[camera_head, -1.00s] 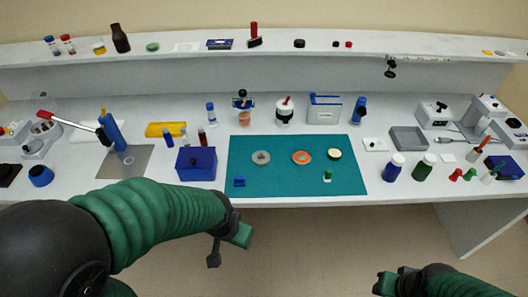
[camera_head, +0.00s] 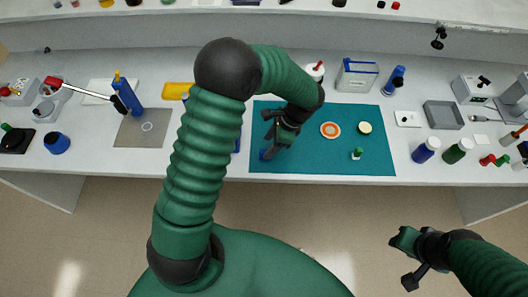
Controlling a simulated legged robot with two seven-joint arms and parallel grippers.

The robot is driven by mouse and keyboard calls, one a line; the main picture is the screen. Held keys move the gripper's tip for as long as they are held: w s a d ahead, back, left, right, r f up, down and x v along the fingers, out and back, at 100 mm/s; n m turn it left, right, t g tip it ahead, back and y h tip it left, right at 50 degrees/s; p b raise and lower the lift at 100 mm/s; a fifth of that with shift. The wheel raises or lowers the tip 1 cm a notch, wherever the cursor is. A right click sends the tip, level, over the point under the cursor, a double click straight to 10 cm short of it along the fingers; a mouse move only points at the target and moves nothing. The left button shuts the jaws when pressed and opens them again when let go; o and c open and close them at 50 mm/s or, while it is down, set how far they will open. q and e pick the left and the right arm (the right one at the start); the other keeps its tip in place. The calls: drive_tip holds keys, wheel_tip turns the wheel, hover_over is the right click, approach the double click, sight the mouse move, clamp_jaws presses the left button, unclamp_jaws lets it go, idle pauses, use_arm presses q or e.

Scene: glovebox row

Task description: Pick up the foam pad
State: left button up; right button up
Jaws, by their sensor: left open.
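No thing in view is clearly a foam pad. A small blue piece (camera_head: 264,155) lies on the teal mat (camera_head: 320,166) near its front left corner and may be it. My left gripper (camera_head: 269,136) is open over the mat's left part, with one finger close to the blue piece; I cannot tell whether they touch. The grey disc on the mat is hidden behind this gripper. An orange ring (camera_head: 330,130), a cream disc (camera_head: 364,128) and a small green-topped piece (camera_head: 357,154) lie further right. My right gripper (camera_head: 408,260) is open and empty in front of the bench.
My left arm hides most of the blue box and nearby vials. A white-and-blue container (camera_head: 357,75) stands behind the mat. Blue (camera_head: 426,150) and green (camera_head: 458,151) bottles and a grey tray (camera_head: 443,115) stand right. The mat's right part has free room.

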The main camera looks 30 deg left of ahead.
sight(264, 150)
use_arm(q)
drive_tip(key=shift+s+a+f, duration=0.15)
drive_tip(key=shift+a+f, duration=0.5)
drive_tip(key=shift+f, duration=0.3)
drive_tip(key=f, duration=0.1)
drive_tip(key=d+f, duration=0.1)
drive_tip(key=shift+s+f+p, duration=0.3)
drive_tip(key=shift+f, duration=0.05)
drive_tip(key=shift+w+d+f, duration=0.1)
drive_tip(key=shift+d, duration=0.05)
drive_tip(key=shift+a+f, duration=0.15)
drive_tip(key=shift+a, duration=0.55)
drive_tip(key=c, duration=0.4)
drive_tip(key=shift+a, duration=0.35)
drive_tip(key=c, duration=0.4)
drive_tip(key=shift+d, duration=0.1)
drive_tip(key=c, duration=0.3)
drive_tip(key=shift+d, duration=0.65)
clamp_jaws()
drive_tip(key=shift+r, duration=0.25)
use_arm(e)
drive_tip(key=shift+d+r, duration=0.2)
drive_tip(key=shift+d, duration=0.5)
